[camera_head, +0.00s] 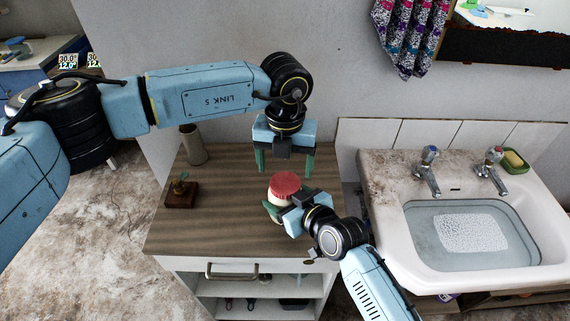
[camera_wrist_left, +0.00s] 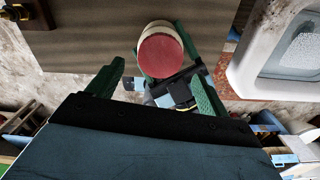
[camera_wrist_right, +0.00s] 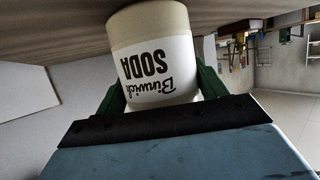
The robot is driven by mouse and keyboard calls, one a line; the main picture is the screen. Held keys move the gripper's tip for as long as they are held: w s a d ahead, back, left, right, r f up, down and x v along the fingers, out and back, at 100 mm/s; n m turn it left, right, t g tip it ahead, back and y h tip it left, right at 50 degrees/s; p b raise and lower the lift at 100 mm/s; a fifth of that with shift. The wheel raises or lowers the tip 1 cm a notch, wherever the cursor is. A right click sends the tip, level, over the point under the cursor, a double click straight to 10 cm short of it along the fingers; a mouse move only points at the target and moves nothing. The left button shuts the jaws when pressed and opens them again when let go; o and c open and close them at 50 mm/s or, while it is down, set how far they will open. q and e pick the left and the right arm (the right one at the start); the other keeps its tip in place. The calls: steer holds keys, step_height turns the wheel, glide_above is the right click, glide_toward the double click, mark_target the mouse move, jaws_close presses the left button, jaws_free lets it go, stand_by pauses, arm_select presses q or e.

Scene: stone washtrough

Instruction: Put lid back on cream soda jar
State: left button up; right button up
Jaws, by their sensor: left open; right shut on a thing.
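The cream soda jar (camera_head: 282,212) stands upright near the front right of the wooden cabinet top. Its body with dark "SODA" lettering fills the middle of the right wrist view (camera_wrist_right: 160,62). The red lid (camera_head: 285,184) sits on top of the jar; it also shows in the left wrist view (camera_wrist_left: 160,54). My right gripper (camera_head: 284,204) is shut around the jar's body from the front right. My left gripper (camera_head: 286,168) is open and empty, pointing down above and just behind the lid, apart from it. The lid's fit on the rim is hard to tell.
A beige cup (camera_head: 194,146) stands at the back left of the cabinet top (camera_head: 220,222). A small wooden block with a green piece (camera_head: 181,194) is at the left. A water-filled sink (camera_head: 415,265) with taps is at the right. The cabinet's front left is clear.

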mark_target(285, 183)
arm_select(q)
steer(key=shift+r+n, duration=0.9)
steer(key=shift+r, duration=0.75)
steer(key=shift+f, duration=0.1)
steer(key=shift+f, duration=3.95)
steer(key=shift+c, duration=0.2)
steer(key=c, duration=1)
steer(key=shift+o, duration=0.2)
steer(key=shift+m, duration=1.6)
steer(key=o, duration=1.1)
